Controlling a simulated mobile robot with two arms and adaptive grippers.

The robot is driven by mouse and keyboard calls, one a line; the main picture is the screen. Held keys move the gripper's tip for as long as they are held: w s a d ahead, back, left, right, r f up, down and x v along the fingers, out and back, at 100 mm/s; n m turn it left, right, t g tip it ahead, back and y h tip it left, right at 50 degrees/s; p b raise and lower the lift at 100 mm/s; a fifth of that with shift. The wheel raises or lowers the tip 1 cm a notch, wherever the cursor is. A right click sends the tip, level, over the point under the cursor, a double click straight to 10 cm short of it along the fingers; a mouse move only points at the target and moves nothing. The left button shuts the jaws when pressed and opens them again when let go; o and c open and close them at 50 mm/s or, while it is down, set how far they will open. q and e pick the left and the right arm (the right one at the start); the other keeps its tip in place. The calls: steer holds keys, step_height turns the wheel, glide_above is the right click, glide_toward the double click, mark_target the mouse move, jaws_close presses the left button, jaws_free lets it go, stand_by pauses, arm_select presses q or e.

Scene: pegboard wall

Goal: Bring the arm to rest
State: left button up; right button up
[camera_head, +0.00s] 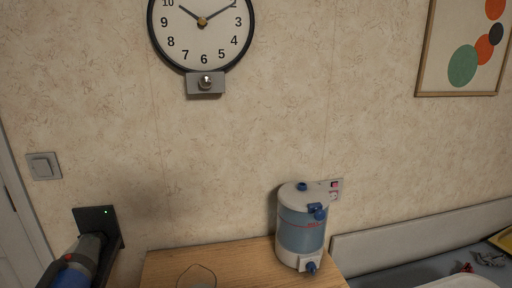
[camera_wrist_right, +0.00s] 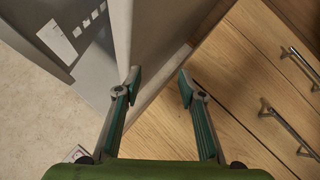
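My right gripper (camera_wrist_right: 159,84) shows in the right wrist view. Its two green and grey fingers are apart, with nothing between them, so it is open and empty. Behind the fingers are the edge of a light grey panel and a wooden surface; I cannot tell how far off they are. Neither arm nor gripper shows in the head view, and my left gripper is in no view.
The head view shows a wooden top (camera_head: 225,257) bearing a blue-and-white tank (camera_head: 301,230) and a clear glass item (camera_head: 197,277). A black wall mount (camera_head: 97,218) with a grey-blue device is at left. The wrist view shows drawer handles (camera_wrist_right: 290,125) at right.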

steer(key=s+a+f+m+g+y, duration=0.1)
steer(key=s+a+f+g, duration=0.3)
steer(key=s+f, duration=0.7)
steer(key=s+a+f+m+g+y, duration=0.2)
steer(key=s+a+f, duration=0.45)
steer(key=f, duration=0.65)
steer(key=s+a+f+m+g, duration=0.1)
steer(key=s+f, duration=0.4)
steer(key=s, duration=0.7)
steer(key=shift+s+a+g, duration=0.4)
steer(key=shift+a, duration=0.05)
